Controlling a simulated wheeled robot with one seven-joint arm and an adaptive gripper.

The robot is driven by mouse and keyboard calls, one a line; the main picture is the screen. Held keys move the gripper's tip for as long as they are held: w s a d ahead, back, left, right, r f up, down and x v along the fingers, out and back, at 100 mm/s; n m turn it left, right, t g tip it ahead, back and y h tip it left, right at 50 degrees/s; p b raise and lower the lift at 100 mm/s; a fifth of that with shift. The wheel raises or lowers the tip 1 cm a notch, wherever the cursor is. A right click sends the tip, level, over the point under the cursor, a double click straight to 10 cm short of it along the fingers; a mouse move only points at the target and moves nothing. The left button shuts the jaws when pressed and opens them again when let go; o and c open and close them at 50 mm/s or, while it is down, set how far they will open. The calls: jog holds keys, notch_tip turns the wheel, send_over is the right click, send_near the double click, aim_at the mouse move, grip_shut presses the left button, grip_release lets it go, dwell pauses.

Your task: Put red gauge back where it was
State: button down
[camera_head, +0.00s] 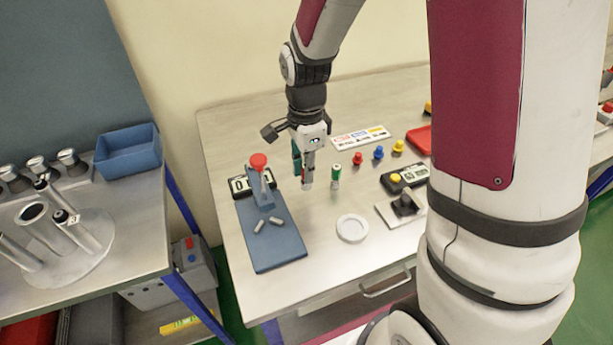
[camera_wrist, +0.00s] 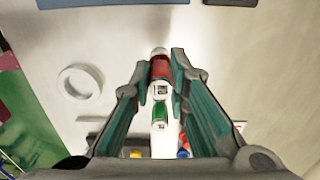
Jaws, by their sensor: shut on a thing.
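My gripper (camera_head: 305,180) is over the middle of the table, with its teal fingers closed. It holds the red gauge, a small red cylinder with a pale metal end, which shows between the fingertips in the wrist view (camera_wrist: 160,68). In the head view the fingers partly cover the red gauge (camera_head: 308,177), and its pale end points down. I cannot tell whether that end touches the table. A green gauge (camera_head: 336,177) stands upright on the table just right of my gripper; it also shows in the wrist view (camera_wrist: 159,112).
A blue board (camera_head: 278,250) with a red-knobbed fixture (camera_head: 258,160) and two grey pins lies to the left. A white ring dish (camera_head: 352,238) is in front. Red (camera_head: 357,159), blue (camera_head: 378,153) and yellow (camera_head: 398,147) pegs stand behind right. A black device (camera_head: 403,205) lies at right.

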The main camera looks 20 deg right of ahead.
jog(key=shift+f, duration=1.4)
jog(key=shift+f, duration=0.15)
jog(key=c, duration=1.5)
grip_release()
jog(key=shift+c, duration=0.2)
